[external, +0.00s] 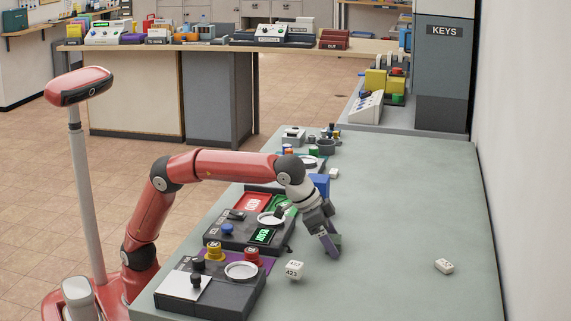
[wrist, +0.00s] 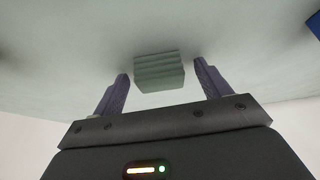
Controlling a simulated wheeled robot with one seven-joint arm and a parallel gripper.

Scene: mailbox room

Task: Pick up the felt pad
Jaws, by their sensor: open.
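A small grey-green ridged block, apparently the felt pad (wrist: 159,72), lies on the grey-green table (external: 400,210). In the wrist view it sits between the two purple fingers of my gripper (wrist: 162,69), near their tips, with a visible gap on each side. My gripper (external: 331,245) is open and points down close to the table top in the external view. I cannot make out the pad in the external view; the gripper probably hides it.
Dark device boxes (external: 205,287) with knobs and white dishes line the table's left side. A blue block (external: 319,184) stands behind my gripper. A white numbered cube (external: 294,271) is in front, and another white piece (external: 444,266) lies right. The table's right side is mostly clear.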

